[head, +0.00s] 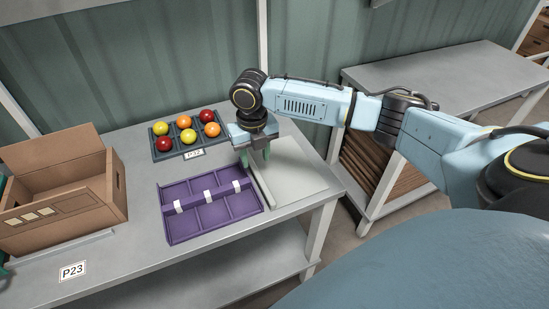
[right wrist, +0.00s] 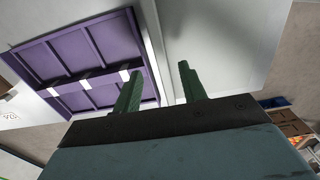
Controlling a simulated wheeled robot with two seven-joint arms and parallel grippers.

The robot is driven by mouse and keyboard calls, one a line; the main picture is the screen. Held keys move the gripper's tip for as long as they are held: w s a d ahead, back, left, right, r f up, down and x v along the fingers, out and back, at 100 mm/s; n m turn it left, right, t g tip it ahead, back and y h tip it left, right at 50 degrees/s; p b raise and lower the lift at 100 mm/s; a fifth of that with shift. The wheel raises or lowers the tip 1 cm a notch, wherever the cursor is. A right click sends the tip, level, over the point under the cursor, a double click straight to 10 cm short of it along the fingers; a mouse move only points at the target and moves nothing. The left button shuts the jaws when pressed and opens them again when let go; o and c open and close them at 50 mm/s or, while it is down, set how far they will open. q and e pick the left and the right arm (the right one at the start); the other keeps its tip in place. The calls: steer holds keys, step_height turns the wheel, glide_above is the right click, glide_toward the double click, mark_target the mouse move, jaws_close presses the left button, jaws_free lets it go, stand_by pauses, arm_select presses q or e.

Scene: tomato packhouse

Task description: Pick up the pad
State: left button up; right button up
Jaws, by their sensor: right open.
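A pale flat panel (head: 290,180) lies on the grey table to the right of the purple tray, with a raised strip along its left side; I cannot tell for certain that it is the pad. It also shows in the right wrist view (right wrist: 215,45). The purple tray (head: 179,232) has several compartments and a middle bar with white bands; it also shows in the right wrist view (right wrist: 72,48). My right gripper (head: 257,157) points down over the raised strip by the tray's right end. Its green fingers (right wrist: 160,70) are apart with nothing between them. My left gripper does not show.
Behind the purple tray, a dark tray (head: 162,156) marked P12 holds several red, orange and yellow tomatoes. An open cardboard box (head: 92,205) stands at the left. A label (head: 73,270) reads P23. Another grey table (head: 440,80) stands at the right.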

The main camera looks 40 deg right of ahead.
mark_target(257, 172)
steer(key=shift+f, duration=0.45)
step_height(257, 172, down, 5)
steer(key=shift+w+d+r+b, duration=0.1)
steer(key=shift+b, duration=0.45)
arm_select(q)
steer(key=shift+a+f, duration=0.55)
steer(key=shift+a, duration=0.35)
arm_select(e)
jaws_close()
